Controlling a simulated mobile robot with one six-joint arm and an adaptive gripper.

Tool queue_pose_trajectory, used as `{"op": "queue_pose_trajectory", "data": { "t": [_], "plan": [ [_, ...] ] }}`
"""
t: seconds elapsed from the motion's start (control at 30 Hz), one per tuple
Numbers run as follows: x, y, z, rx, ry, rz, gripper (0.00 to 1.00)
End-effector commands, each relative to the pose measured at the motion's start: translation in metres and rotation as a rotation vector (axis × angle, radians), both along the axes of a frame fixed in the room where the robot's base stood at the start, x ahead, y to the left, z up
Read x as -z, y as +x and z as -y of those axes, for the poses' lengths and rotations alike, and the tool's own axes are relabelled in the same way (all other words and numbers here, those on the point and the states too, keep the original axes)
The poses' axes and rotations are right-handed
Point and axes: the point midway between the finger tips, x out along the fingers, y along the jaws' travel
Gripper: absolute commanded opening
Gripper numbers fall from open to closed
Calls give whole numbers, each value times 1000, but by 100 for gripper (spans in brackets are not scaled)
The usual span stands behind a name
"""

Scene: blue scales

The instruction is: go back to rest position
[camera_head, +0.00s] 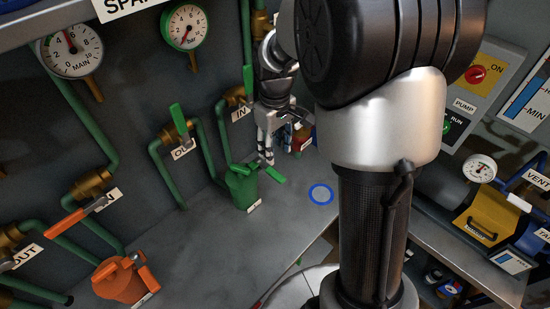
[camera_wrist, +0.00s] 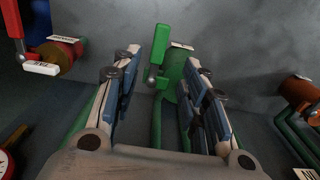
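My gripper (camera_head: 275,150) hangs over the grey bench (camera_head: 215,240) in front of the back panel, just above and behind a green canister (camera_head: 241,188) with a green lever (camera_head: 271,173). In the wrist view, my gripper's two blue-padded fingers (camera_wrist: 174,62) are spread apart. The green canister (camera_wrist: 182,85) and its upright lever (camera_wrist: 159,45) show beyond and between the fingertips, partly covered by the right finger. I see nothing held. Whether a fingertip touches the lever, I cannot tell. No mark of a rest position shows.
An orange canister (camera_head: 119,281) stands at the lower left. Green pipes with valves and gauges (camera_head: 68,51) line the panel. A red cylinder (camera_wrist: 62,56) is left of my fingers in the wrist view. A blue ring (camera_head: 321,194) marks clear bench. A yellow pump unit (camera_head: 484,218) is right.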

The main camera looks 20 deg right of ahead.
Motion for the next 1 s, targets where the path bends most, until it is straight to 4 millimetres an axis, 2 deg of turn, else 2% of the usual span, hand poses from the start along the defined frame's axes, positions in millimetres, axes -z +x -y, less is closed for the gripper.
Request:
{"op": "queue_pose_trajectory", "data": {
  "t": [0.1, 0.2, 0.77, 0.87, 1.0],
  "plan": [
    [-13, 0, 0, 0, -1, 1, 40],
    [-17, 0, 0, 0, 0, 0, 40],
    [-21, -2, -1, 3, -1, 4, 40],
    [-34, -10, -5, 19, -3, 25, 40],
    [-68, -37, -17, 69, -8, 85, 40]
  ]
}}
